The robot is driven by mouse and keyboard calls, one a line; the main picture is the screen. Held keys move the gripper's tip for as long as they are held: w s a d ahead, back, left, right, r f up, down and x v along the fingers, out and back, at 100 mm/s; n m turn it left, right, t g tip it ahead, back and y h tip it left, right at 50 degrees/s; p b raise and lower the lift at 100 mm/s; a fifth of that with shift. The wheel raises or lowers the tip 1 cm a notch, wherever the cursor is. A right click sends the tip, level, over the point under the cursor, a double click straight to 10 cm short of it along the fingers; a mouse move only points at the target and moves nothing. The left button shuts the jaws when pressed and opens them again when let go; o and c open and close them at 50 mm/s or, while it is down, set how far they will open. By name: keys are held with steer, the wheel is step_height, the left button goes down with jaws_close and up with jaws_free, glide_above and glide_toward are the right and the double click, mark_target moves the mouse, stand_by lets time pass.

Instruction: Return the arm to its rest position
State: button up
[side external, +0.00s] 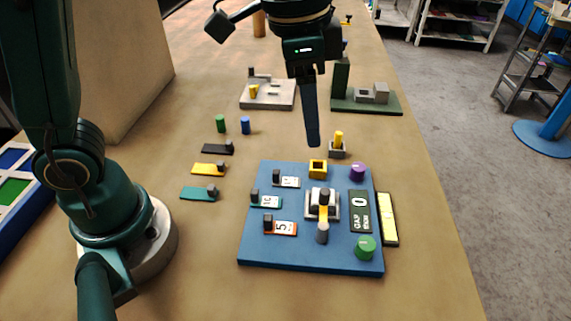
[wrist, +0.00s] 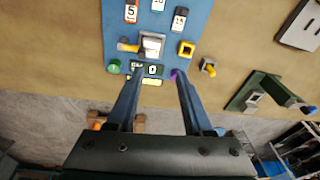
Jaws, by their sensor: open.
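My gripper (side external: 312,140) hangs fingers down above the back edge of the blue board, clear of it and empty. In the wrist view my gripper (wrist: 155,80) shows its two fingers apart, with nothing between them but the view of the board. The blue board (side external: 260,247) lies on the table and carries a central press with a grey-tipped lever (side external: 322,232), a gap display reading 0 (side external: 359,206), a green knob (side external: 365,247), a purple knob (side external: 357,171), a yellow square socket (side external: 318,168) and several numbered plates, including an orange one marked 5 (side external: 282,228).
Black (side external: 216,149), yellow (side external: 208,169) and teal (side external: 199,193) tagged plates lie left of the board. Green (side external: 221,123) and blue (side external: 245,125) cylinders stand behind them. A grey fixture (side external: 268,103) and a dark green fixture (side external: 365,107) stand farther back. A yellow-topped peg (side external: 338,144) stands behind the board.

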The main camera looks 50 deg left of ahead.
steer(key=s+a+r+n+t, duration=0.2)
steer(key=s+a+r+n, duration=0.15)
steer(key=s+a, duration=0.25)
steer(key=s+a+f+n+t, duration=0.1)
steer(key=s+a+f+n, duration=0.1)
steer(key=s+f+n, duration=0.2)
steer(key=shift+s+f+t+y, duration=0.3)
steer(key=shift+s+f, duration=0.25)
steer(key=shift+f, duration=0.05)
stand_by(0.7)
